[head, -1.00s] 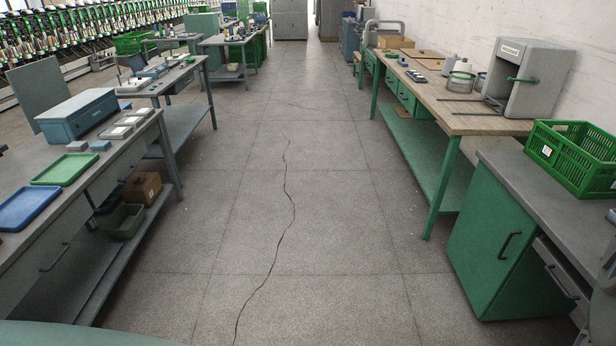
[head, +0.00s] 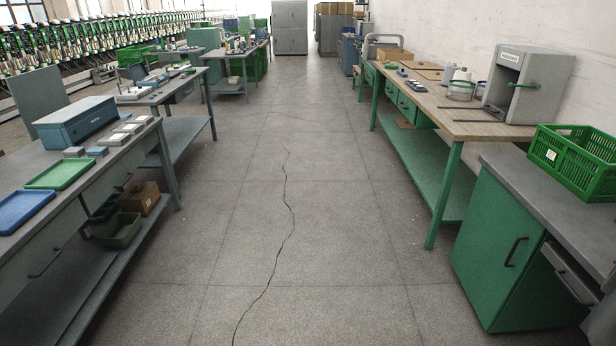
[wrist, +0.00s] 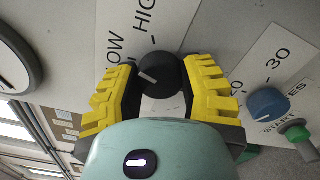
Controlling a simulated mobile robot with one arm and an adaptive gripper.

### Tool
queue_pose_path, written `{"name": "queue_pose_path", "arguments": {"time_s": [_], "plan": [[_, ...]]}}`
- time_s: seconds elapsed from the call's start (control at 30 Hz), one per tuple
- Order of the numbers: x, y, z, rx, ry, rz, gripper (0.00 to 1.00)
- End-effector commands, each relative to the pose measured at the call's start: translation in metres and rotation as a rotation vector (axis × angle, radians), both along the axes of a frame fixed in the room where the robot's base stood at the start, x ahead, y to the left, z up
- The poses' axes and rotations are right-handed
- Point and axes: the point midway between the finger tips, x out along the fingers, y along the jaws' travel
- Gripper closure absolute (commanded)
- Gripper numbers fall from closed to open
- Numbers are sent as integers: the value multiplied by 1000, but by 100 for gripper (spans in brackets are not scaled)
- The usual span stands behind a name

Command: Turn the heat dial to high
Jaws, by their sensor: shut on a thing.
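The heat dial (wrist: 160,75) is a round black knob with a white pointer line, on a pale panel in the wrist view. A white label (wrist: 150,25) beside it reads LOW and HIGH. The pointer line points to the upper left in the picture, toward the LOW side rather than HIGH. My gripper (wrist: 160,85) has its yellow ribbed fingers on either side of the dial, shut on it. The lower part of the dial's surroundings is hidden by my gripper. The head view shows neither the dial nor my gripper.
In the wrist view, a blue knob (wrist: 268,103) with a number scale and a green START button (wrist: 297,132) sit right of my gripper. A round gauge (wrist: 15,62) is at the left. In the head view, benches flank a clear floor aisle (head: 290,200).

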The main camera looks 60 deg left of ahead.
Motion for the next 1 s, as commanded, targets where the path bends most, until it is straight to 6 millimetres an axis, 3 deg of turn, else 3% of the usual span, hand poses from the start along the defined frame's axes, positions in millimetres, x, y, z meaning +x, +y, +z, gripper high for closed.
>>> {"name": "queue_pose_path", "arguments": {"time_s": [0.6,1.0], "plan": [[-1,-2,-4,464,-314,-7,95],[-1,-2,-3,630,-424,-6,95]]}}
